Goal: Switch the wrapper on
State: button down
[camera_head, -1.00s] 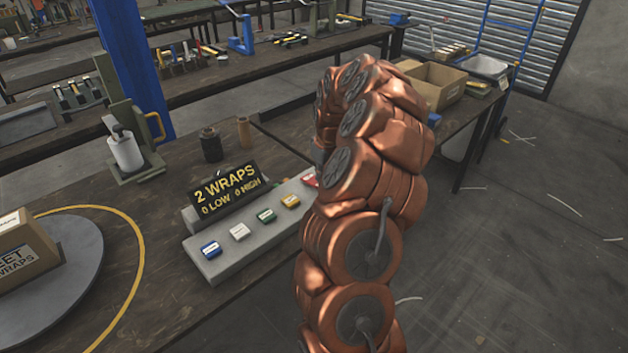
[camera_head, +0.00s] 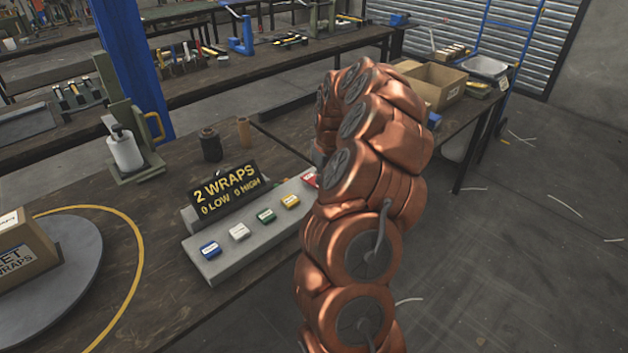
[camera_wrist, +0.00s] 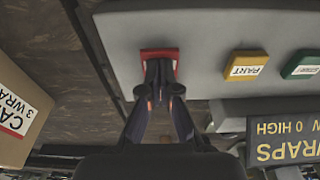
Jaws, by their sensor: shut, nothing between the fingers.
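The grey control panel (camera_head: 228,258) stands on the bench with a row of blue (camera_head: 209,249), white (camera_head: 239,231), green (camera_head: 266,216), yellow (camera_head: 290,201) and red (camera_head: 309,179) buttons. A tilted black display (camera_head: 226,193) behind it reads "2 WRAPS, 0 LOW, 0 HIGH". My gripper (camera_wrist: 158,88) is shut and empty, its tips overlapping the red button in the wrist view (camera_wrist: 145,54). I cannot tell whether they press it. My arm hides the gripper in the head view. The turntable (camera_head: 75,262) at left bears a labelled carton (camera_head: 28,240).
In the wrist view the yellow button marked "PART" (camera_wrist: 245,66) lies beside the red one. A labelled carton (camera_wrist: 25,85) stands close at the left there.

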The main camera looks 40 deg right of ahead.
jog(key=shift+f, duration=0.2)
jog(key=shift+r+p, duration=0.35)
jog(key=shift+r, duration=3.2)
